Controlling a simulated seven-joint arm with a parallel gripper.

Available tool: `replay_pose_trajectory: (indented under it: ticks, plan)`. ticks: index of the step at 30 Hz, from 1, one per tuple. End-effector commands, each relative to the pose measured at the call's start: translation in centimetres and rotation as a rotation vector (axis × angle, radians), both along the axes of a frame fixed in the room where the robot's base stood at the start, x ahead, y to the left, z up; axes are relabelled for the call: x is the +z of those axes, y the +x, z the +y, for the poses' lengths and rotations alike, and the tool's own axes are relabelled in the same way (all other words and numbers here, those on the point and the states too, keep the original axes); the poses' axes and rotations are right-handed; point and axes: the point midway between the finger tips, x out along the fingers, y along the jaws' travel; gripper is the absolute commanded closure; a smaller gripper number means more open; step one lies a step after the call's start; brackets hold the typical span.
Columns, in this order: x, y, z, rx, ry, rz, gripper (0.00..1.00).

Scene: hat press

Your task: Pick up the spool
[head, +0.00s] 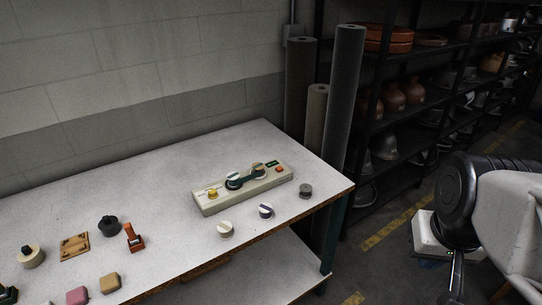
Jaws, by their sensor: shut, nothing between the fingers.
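Three small round spool-like pieces stand in a slanting row near the table's right front edge. One is white with a pale top (226,230), one is white with a dark blue band (265,211), and one is grey (305,191). I cannot tell which of them is the spool meant. They stand apart from each other in front of a long cream device (240,190) with round parts on top. My arm shows at the right edge, beyond the table and well away from these pieces. I cannot make out any fingertips.
At the table's left are a cream roll (30,257), a wooden plate (75,247), a dark round piece (108,226), an orange-red tool (134,238) and pink and tan blocks (110,283). Tall rolls (344,95) and loaded shelves stand behind the table's right end.

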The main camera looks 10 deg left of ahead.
Motion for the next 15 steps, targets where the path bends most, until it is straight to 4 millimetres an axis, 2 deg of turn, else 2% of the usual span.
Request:
replay_pose_trajectory:
  ticks: [13,14,15]
  plan:
    - [0.0,0.0,0.0,0.0,0.0,0.0,1.0]
    - [0.0,0.0,0.0,0.0,0.0,0.0,0.98]
    - [0.0,0.0,0.0,0.0,0.0,0.0,0.92]
